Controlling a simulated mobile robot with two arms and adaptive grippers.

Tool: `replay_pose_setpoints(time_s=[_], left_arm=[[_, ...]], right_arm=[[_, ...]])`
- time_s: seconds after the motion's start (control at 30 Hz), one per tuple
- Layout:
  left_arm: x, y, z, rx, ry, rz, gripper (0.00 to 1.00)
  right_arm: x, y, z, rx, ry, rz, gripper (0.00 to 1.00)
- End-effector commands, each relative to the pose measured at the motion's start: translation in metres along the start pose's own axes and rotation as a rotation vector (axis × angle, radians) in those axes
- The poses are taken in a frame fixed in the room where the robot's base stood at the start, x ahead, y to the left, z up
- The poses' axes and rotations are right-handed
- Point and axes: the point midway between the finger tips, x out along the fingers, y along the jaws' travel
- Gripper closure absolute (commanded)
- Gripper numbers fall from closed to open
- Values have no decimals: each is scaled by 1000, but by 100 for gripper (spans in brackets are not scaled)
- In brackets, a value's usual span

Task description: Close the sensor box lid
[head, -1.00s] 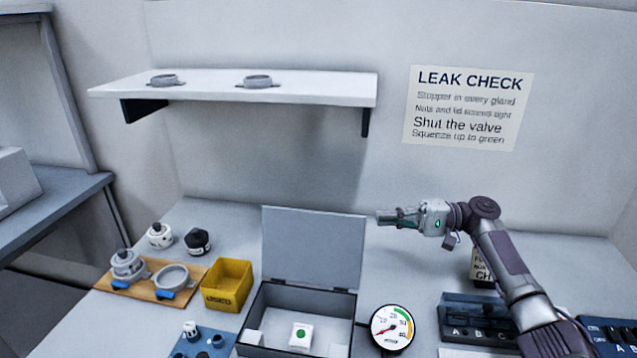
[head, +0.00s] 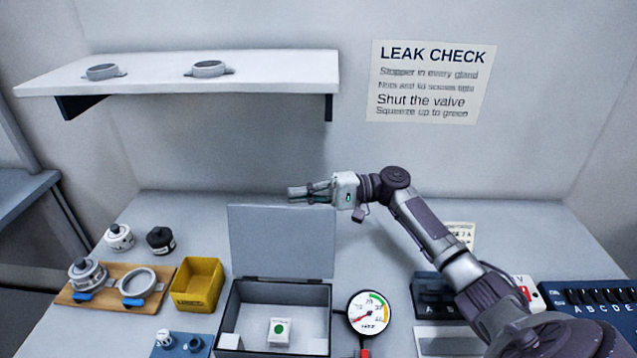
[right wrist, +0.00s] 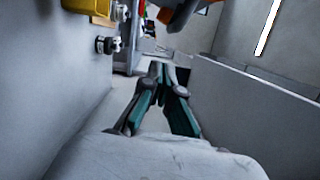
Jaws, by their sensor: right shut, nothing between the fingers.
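The sensor box (head: 240,318) is a dark grey open box on the bench in the head view. Its lid (head: 282,243) stands upright, hinged along the box's back edge. A small white block with a green dot (head: 281,331) sits inside the box. My right gripper (head: 291,193) is shut and empty at the upper edge of the lid, pointing left. I cannot tell whether it touches the lid. In the right wrist view its fingers (right wrist: 165,74) come together at the tips, with a grey panel to their right. My left gripper is out of view.
A yellow bin (head: 198,285) and a wooden board (head: 75,291) with metal fittings stand left of the box. A pressure gauge (head: 369,312) stands close on the right. A white shelf (head: 260,72) hangs above the bench at the back.

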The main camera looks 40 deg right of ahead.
Motion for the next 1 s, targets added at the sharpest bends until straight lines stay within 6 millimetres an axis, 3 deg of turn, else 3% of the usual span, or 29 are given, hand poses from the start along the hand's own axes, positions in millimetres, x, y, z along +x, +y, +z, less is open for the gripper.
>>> replay_pose_setpoints(time_s=[0.1,0.27,1.0], left_arm=[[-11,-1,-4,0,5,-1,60],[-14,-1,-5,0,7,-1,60],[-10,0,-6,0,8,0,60]], right_arm=[[2,-2,16,2,1,4,100],[5,-1,25,1,1,2,100],[7,-5,31,-66,-1,15,100]])
